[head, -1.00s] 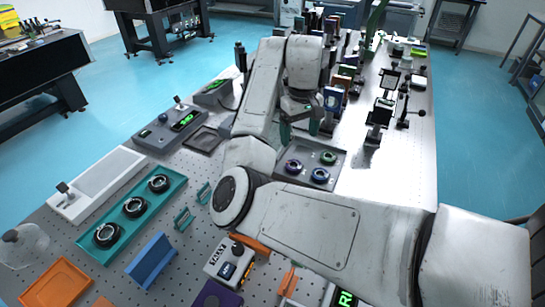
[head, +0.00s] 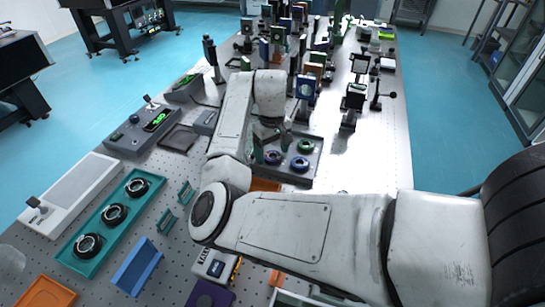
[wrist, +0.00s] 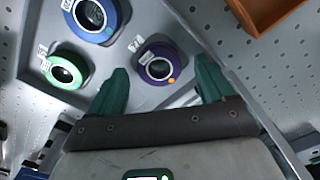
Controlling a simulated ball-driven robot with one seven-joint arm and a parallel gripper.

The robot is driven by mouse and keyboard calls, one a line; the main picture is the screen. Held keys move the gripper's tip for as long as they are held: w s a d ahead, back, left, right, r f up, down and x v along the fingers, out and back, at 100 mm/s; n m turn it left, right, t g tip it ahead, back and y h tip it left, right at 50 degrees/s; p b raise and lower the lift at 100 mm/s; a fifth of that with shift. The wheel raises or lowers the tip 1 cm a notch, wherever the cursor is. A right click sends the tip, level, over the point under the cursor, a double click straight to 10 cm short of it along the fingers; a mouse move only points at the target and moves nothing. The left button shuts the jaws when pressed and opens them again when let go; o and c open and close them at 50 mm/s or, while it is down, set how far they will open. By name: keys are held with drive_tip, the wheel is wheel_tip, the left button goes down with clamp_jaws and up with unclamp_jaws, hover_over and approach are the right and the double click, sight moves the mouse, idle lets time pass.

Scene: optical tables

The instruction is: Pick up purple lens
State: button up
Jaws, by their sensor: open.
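The purple lens (wrist: 148,64) is a dark ring with a purple rim, lying in a grey tray (wrist: 185,95). In the wrist view it sits between my gripper's (wrist: 163,70) two green fingers, which are spread open and empty. The fingers' depth relative to the lens is unclear. In the head view my gripper (head: 271,147) is just above the tray's left part, with the purple lens (head: 273,158) right below the fingers. A blue lens (wrist: 97,17) and a green lens (wrist: 66,72) lie in the same tray, to the left in the wrist view.
An orange bin (wrist: 272,14) lies outside the tray, upper right in the wrist view. Posts and mounted optics (head: 304,90) stand behind the tray. A teal tray (head: 76,266) with black ring mounts is at the left. The perforated table right of the tray is mostly clear.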

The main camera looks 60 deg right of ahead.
drive_tip(key=shift+f, duration=0.35)
drive_tip(key=shift+c, duration=0.3)
drive_tip(key=c, duration=1.1)
drive_tip(key=shift+r, duration=0.1)
